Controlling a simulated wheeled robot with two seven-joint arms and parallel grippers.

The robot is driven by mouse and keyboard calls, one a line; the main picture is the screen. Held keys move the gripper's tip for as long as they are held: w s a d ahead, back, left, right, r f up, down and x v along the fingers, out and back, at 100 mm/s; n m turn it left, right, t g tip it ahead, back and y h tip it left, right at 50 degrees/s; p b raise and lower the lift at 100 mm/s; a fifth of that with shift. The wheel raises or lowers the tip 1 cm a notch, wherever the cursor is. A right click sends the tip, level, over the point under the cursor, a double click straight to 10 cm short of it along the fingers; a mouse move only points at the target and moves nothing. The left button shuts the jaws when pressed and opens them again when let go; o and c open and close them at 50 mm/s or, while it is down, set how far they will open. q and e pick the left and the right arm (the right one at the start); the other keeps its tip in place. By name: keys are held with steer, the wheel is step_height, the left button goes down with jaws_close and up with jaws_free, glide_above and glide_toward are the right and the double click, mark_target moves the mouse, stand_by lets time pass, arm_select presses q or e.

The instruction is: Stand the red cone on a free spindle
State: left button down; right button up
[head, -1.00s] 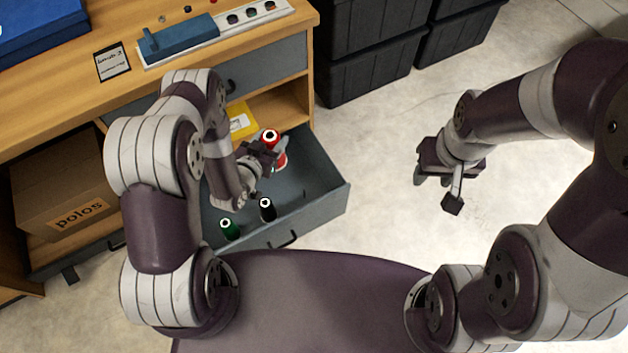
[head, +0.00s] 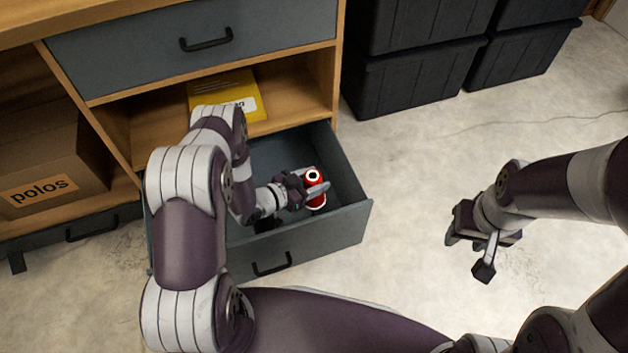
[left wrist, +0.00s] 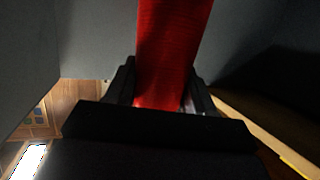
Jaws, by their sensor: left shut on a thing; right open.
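The red cone (head: 317,199) stands roughly upright at the right side of the open grey drawer (head: 318,236), with a pale ring and dark hole at its top. My left gripper (head: 310,188) is shut on it; in the left wrist view the red cone (left wrist: 173,50) rises between both fingers. Whether its base touches the drawer floor or a spindle cannot be told. No free spindle can be made out; my left arm covers the left part of the drawer. My right gripper (head: 468,254) is open and empty over the floor, right of the drawer.
A closed drawer (head: 190,50) and a shelf with a yellow packet (head: 226,92) lie above and behind the open drawer. A cardboard box marked polos (head: 40,165) is at left. Black crates (head: 415,75) stand behind at right. The concrete floor to the right is clear.

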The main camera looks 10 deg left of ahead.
arm_select(q)
step_height(320, 180, down, 8)
steer(key=b, duration=0.6)
steer(key=shift+r, duration=0.15)
steer(key=shift+f+b, duration=0.6)
steer(key=shift+b, duration=0.05)
steer(key=shift+s+a, duration=0.1)
steer(key=shift+s, duration=0.05)
steer(key=shift+f, duration=0.1)
steer(key=shift+f, duration=0.15)
steer(key=shift+c, duration=1.6)
jaws_free()
